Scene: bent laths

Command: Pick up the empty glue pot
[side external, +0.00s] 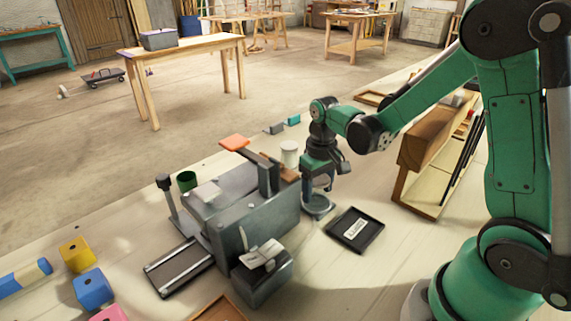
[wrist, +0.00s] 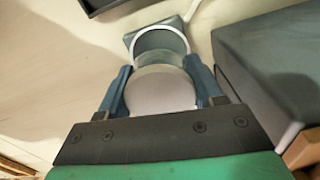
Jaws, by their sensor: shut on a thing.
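My gripper (side external: 318,187) points down beside the grey machine, with its blue fingers shut on a round grey pot (side external: 318,206). In the wrist view the fingers (wrist: 162,92) press on both sides of the pot (wrist: 160,92), which shows a pale round face between them and a white-edged ring beyond. I cannot tell whether it is clear of the bench or whether anything is inside. A white pot (side external: 289,153) stands behind the machine, and a dark green pot (side external: 187,181) stands at its far left.
The grey machine (side external: 262,222) stands close on the left of my gripper. A black tray with a white label (side external: 343,239) lies to the right. A wooden trough with dark rods (side external: 424,190) is farther right. Coloured blocks (side external: 76,253) lie at the lower left. Bench between tray and trough is clear.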

